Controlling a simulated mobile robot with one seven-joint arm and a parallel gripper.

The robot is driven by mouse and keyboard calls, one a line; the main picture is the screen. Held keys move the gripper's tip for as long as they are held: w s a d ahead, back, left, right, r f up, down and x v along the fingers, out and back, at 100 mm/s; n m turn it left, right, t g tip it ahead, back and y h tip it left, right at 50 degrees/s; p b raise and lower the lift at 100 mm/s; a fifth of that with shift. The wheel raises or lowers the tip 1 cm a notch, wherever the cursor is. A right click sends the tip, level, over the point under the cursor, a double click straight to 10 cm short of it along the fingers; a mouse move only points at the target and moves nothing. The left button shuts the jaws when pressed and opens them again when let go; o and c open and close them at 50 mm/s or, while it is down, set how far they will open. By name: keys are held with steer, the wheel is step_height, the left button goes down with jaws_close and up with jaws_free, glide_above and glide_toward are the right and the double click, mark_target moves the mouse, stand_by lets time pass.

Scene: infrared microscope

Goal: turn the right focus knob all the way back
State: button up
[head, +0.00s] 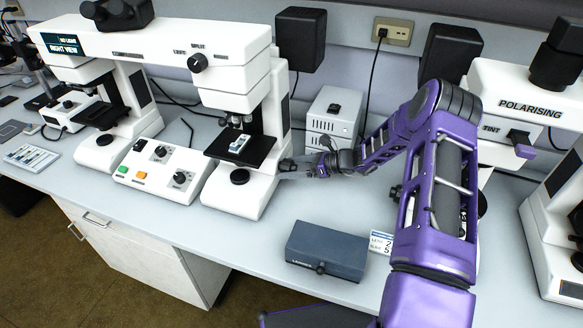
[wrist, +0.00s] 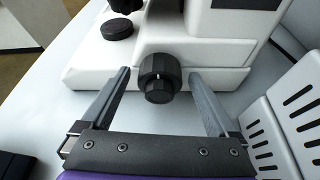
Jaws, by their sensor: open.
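The right focus knob (wrist: 159,74) shows in the wrist view as a black, ribbed, stepped knob with a white mark, on the side of the white microscope base (wrist: 205,58). My gripper (wrist: 158,80) is open, with one finger on each side of the knob and a visible gap to both. I cannot tell how deep the fingertips reach past it. In the head view my gripper (head: 292,166) is at the right side of the middle microscope (head: 240,188), low by its base. There the knob is hidden or too small to make out.
A white vented box (head: 333,118) stands close behind my gripper. A control box (head: 161,170) with buttons and knobs is left of the microscope. A dark blue-grey box (head: 327,250) lies in front. The polarising microscope (head: 515,88) is at the right.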

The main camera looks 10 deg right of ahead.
mark_target(291, 162)
steer(key=shift+r, duration=0.1)
step_height(291, 162, up, 10)
steer(key=shift+f, duration=0.1)
stand_by(0.3)
